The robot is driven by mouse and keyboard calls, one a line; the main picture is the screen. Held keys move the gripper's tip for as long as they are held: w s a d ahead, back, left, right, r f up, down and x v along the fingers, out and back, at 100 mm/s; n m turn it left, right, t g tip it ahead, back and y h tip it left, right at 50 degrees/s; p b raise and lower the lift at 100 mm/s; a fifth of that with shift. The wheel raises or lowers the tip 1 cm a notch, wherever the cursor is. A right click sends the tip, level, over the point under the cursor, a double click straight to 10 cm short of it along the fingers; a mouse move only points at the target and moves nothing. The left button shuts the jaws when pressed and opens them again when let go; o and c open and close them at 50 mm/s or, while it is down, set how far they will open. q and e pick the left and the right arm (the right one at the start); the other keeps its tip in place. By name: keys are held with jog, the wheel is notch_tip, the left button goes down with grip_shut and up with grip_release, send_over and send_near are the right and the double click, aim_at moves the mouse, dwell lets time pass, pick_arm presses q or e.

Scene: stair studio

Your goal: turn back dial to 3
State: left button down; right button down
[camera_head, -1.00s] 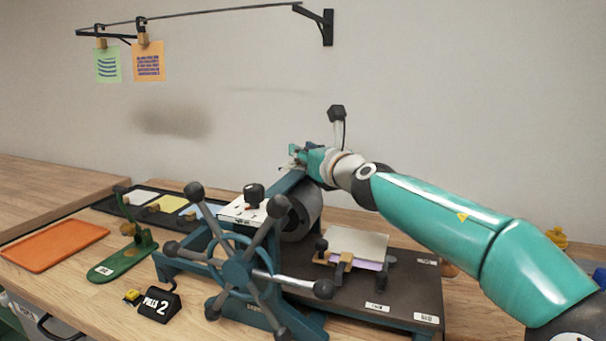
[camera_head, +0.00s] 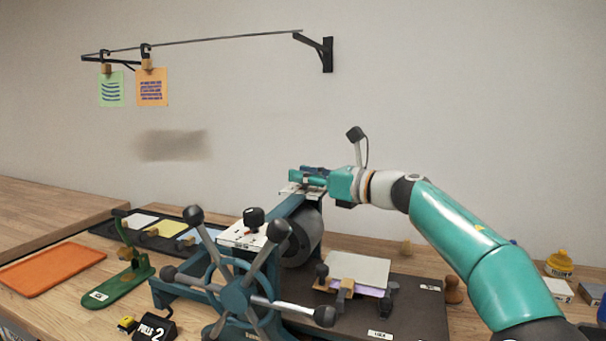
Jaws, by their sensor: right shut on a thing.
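The press (camera_head: 290,207) stands on the bench with a white scale plate and a black front dial (camera_head: 254,217) on its near end. A second pale plate, the back dial's plate (camera_head: 290,189), shows at the far end of the press. My right gripper (camera_head: 306,177) is over that plate, reaching in from the right and roughly level. It is shut on the back dial, which its fingers hide. The dial's number cannot be read. My left gripper is not in view.
The press's spoked wheel (camera_head: 236,297) stands in front. A printing bed with a pale sheet (camera_head: 358,268) lies to its right. A green stand (camera_head: 128,280), an orange tray (camera_head: 50,269) and a "PULLS 2" block (camera_head: 157,329) are at left.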

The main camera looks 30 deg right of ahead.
jog(key=shift+f, duration=0.1)
jog(key=c, duration=0.9)
grip_release()
jog(key=shift+o, duration=0.2)
jog(key=shift+s, duration=0.1)
jog(key=v, duration=1.1)
jog(key=shift+s+d, duration=0.2)
jog(key=shift+s, duration=0.15)
